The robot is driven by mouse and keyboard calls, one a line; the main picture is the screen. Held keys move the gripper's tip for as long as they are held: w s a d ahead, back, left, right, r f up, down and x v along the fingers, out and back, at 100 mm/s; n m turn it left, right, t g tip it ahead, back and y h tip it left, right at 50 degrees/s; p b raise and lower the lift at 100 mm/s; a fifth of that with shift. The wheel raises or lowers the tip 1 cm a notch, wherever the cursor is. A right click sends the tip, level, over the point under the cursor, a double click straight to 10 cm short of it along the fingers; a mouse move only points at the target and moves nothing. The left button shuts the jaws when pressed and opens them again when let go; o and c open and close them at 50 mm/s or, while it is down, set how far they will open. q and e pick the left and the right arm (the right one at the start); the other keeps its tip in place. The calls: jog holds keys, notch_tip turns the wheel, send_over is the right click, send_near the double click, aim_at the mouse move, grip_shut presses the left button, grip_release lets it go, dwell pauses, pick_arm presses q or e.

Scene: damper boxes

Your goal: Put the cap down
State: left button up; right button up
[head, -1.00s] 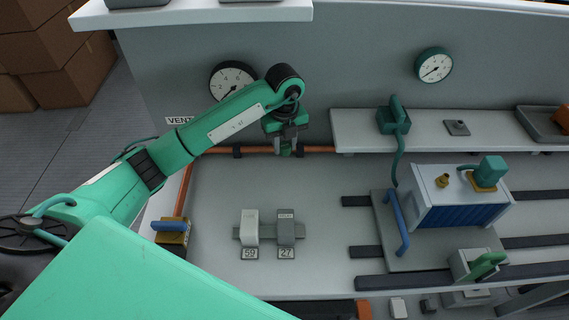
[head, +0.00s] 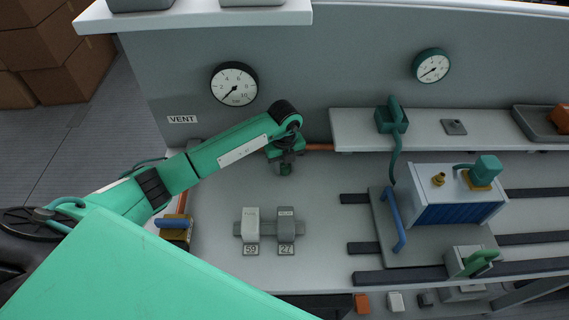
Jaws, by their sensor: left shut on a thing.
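My left gripper (head: 286,164) hangs over the back of the bench top, pointing down, in the head view. It is shut on a small dark green cap (head: 285,169), which shows only partly below the fingers. The cap appears to be held above the bench surface, behind the two grey blocks marked 59 (head: 251,225) and 27 (head: 286,224). My right gripper is not in view.
A blue-finned box (head: 458,198) with a brass fitting (head: 438,179) stands on a plate with a blue handle (head: 394,220) at right. A raised shelf (head: 430,143) runs along the back right. A blue-levered valve (head: 173,228) sits at left. Bench around the grey blocks is clear.

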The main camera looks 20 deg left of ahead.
aim_at(284, 166)
pick_arm(q)
jog(key=shift+f, duration=0.15)
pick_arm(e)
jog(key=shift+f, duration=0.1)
pick_arm(q)
jog(key=o, duration=1.1)
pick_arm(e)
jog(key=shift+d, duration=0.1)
pick_arm(q)
notch_tip(284, 166, up, 9)
jog(key=shift+r+b, duration=0.1)
jog(key=shift+b, duration=0.9)
notch_tip(284, 166, up, 3)
jog(key=shift+r, duration=0.1)
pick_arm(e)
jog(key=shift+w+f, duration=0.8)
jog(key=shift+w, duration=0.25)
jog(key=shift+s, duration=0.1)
